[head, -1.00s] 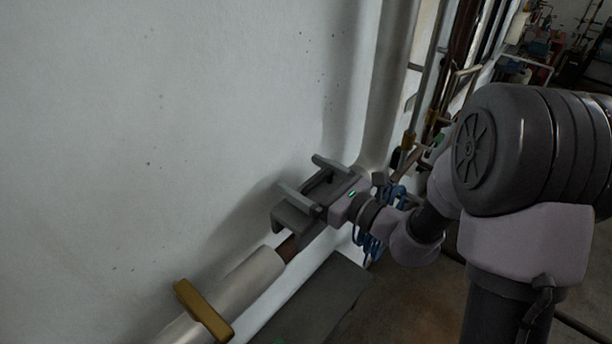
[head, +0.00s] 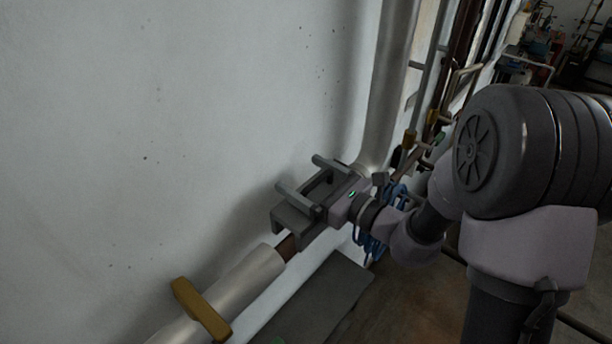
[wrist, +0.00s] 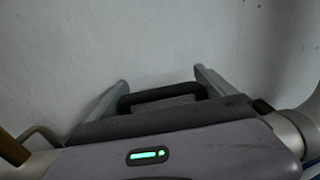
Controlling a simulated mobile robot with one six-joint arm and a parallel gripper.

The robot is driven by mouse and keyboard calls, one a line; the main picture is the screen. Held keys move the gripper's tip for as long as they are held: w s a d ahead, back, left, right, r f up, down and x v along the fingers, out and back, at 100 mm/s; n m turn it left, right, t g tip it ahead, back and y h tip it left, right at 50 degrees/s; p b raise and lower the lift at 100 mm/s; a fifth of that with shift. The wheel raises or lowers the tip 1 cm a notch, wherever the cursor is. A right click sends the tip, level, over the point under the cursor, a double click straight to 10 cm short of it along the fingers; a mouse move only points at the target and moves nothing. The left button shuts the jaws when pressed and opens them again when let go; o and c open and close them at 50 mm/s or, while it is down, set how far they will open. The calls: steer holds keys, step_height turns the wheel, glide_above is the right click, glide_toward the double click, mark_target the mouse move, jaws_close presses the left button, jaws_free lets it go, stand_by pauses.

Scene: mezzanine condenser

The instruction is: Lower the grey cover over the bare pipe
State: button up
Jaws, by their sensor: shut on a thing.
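The grey cover (head: 292,223) is a channel-shaped piece with a dark handle on top. My gripper (head: 299,173) is shut on this handle, one finger at each end. The handle (wrist: 162,94) shows between the fingers in the wrist view, with the cover's dark top (wrist: 165,121) below it. The bare pipe (head: 288,246) shows as a short brown stretch under the cover's near end, beside the white wall. The cover sits over the line of the pipe. Whether it touches the pipe is hidden, as is the rest of the bare stretch.
A pale lagged pipe (head: 245,282) with a yellow-brown bracket (head: 201,310) runs to the lower left. A pale pipe (head: 389,80) rises at the right. The white wall (head: 150,120) is close behind. Blue coils (head: 366,238) hang behind my wrist. A dark slab (head: 325,295) lies below.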

steer(key=shift+f+b, duration=2.75)
steer(key=shift+f, duration=0.15)
steer(key=o, duration=1.7)
steer(key=shift+r, duration=0.1)
steer(key=shift+o, duration=0.2)
steer(key=b+v, duration=0.3)
steer(key=v, duration=1.4)
steer(key=shift+s, duration=0.2)
steer(key=shift+d, duration=0.15)
